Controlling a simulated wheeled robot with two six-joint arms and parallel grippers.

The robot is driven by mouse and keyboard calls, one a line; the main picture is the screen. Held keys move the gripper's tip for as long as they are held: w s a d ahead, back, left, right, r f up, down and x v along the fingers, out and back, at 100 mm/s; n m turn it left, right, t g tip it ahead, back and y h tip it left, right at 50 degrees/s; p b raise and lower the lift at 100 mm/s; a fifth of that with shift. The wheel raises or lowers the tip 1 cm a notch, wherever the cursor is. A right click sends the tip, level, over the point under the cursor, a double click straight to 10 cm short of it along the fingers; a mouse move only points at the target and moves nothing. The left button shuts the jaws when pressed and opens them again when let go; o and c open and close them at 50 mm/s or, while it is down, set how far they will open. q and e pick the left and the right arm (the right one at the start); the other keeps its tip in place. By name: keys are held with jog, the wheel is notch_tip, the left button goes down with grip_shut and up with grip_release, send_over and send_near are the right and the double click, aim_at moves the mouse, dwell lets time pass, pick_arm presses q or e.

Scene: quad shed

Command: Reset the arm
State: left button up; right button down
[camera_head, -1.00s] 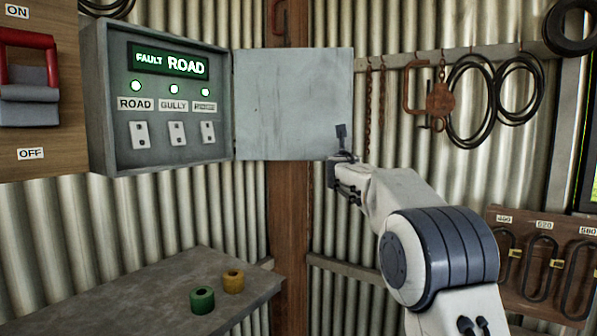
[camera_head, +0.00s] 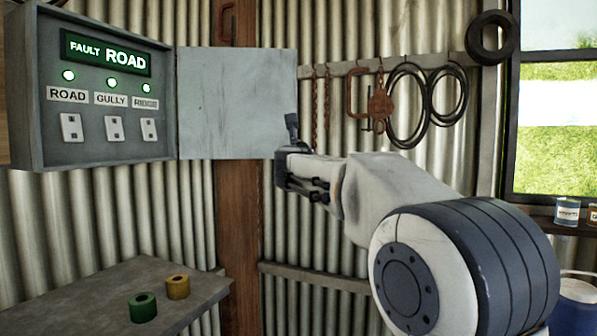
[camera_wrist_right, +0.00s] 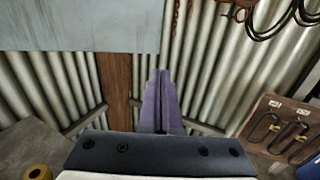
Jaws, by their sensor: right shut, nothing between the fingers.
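My right arm comes in from the right in the head view. Its gripper (camera_head: 291,130) is held up in front of the open panel door and the corrugated wall, apart from both as far as I can tell. In the right wrist view the fingers (camera_wrist_right: 161,100) are together, with nothing between them. My left gripper is in neither view.
A grey fault panel (camera_head: 30,100) reads "FAULT ROAD", with three lit green lamps and three switches; its door (camera_head: 235,100) stands open. A green roll (camera_head: 143,307) and a yellow roll (camera_head: 178,287) sit on the bench (camera_head: 90,300). Hoses (camera_head: 408,108) and chains hang behind.

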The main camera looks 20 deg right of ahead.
jog(key=s+a+f+m+g+y+b, duration=0.1)
jog(key=s+a+f+m+g+y, duration=0.25)
jog(key=f, duration=0.55)
jog(key=s+a+f+m+g, duration=0.2)
jog(key=s+a+f+m, duration=0.4)
jog(key=f, duration=0.3)
jog(key=s+a+f+m+g+y+b, duration=0.1)
jog(key=s+a+f+m+g+y, duration=0.1)
jog(key=s+a+f+m, duration=0.45)
jog(key=s+a+f+m+g+y, duration=0.1)
jog(key=s+f+m+g, duration=0.3)
jog(key=s+f, duration=0.6)
jog(key=s+a+f+m+g+y, duration=0.1)
jog(key=s+a+f+m+g, duration=0.3)
jog(key=s+f, duration=0.6)
jog(key=s+g+b, duration=0.1)
jog(key=s, duration=0.7)
jog(key=shift+s+f+m, duration=0.15)
jog(key=shift+f+m, duration=0.05)
jog(key=shift+m, duration=0.1)
dwell(2.5)
